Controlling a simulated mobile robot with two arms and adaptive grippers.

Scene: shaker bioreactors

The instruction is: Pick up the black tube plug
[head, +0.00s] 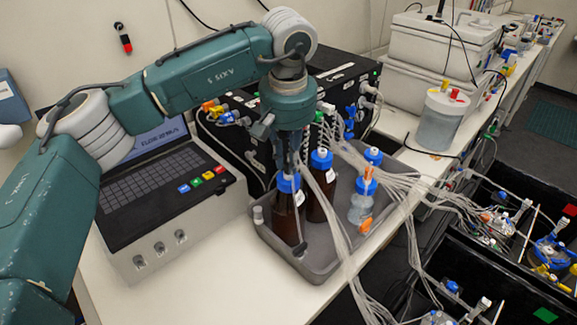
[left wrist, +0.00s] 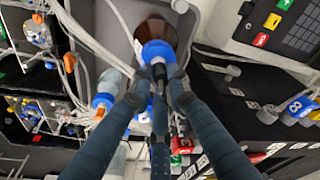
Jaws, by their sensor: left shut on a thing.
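My left gripper (head: 291,168) points down over the front brown bottle with a blue cap (head: 288,184) in the grey tray. In the left wrist view my left gripper's fingers (left wrist: 159,82) converge beside that bottle's blue cap (left wrist: 157,52). They are shut on a small dark piece, which looks like the black tube plug (left wrist: 159,72). The fingers cover most of it, and I cannot tell whether it touches the cap. In the head view the plug cannot be made out. My right gripper is in neither view.
The grey tray (head: 318,268) also holds another brown bottle (head: 321,203) and a clear bottle (head: 361,208). Loose clear tubes run across its right side. A laptop-like control unit (head: 165,190) stands left, and a black device behind. The bench front is bare (head: 240,295).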

